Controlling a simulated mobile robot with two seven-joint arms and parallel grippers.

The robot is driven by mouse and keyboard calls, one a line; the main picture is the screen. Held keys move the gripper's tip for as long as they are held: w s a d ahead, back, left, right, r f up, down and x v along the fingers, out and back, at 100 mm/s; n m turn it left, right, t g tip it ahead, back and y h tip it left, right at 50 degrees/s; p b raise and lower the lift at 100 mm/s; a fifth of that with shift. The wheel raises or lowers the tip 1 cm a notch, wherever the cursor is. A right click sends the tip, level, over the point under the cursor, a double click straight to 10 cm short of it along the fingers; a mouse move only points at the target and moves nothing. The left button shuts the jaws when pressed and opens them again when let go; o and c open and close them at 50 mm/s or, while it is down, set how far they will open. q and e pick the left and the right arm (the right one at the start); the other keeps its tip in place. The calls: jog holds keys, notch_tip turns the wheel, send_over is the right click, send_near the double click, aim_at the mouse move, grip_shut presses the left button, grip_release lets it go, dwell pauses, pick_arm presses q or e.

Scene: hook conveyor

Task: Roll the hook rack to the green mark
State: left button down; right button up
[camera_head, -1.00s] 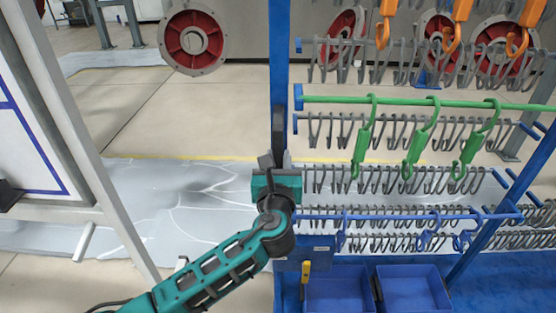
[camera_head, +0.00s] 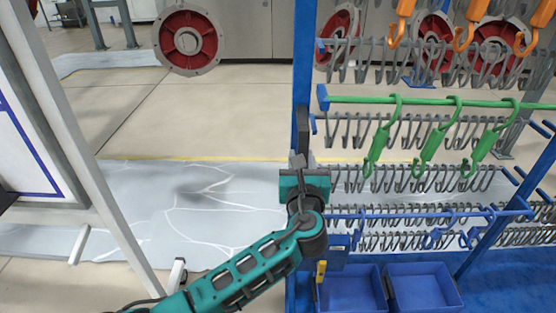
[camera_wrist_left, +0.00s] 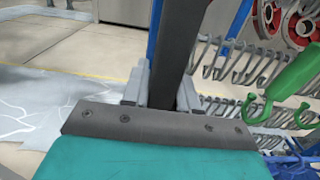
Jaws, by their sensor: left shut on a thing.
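The hook rack is a blue frame (camera_head: 304,60) with rows of grey hooks (camera_head: 420,179), filling the right half of the head view. Orange hooks hang at its top and green hooks (camera_head: 432,137) on a green bar below. My left gripper (camera_head: 299,162) is at the rack's left post, shut on a dark upright handle (camera_head: 304,130). In the left wrist view the handle (camera_wrist_left: 180,55) stands between the two grey fingers (camera_wrist_left: 163,90). No green mark on the floor is visible. My right gripper is not in view.
Blue bins (camera_head: 350,288) sit low on the rack. A pale frame post (camera_head: 85,165) with a white panel stands at the left. Grey floor patches (camera_head: 170,205) lie between it and the rack.

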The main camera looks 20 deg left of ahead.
pick_arm(q)
jog(key=d, duration=0.1)
jog(key=w+d, duration=0.1)
jog(key=d, duration=0.1)
jog(key=shift+d, duration=0.1)
jog(key=c, duration=1.3)
grip_release()
jog(key=o, duration=0.3)
jog(key=shift+d, duration=0.1)
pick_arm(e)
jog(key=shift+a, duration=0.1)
pick_arm(q)
jog(key=shift+o, duration=0.2)
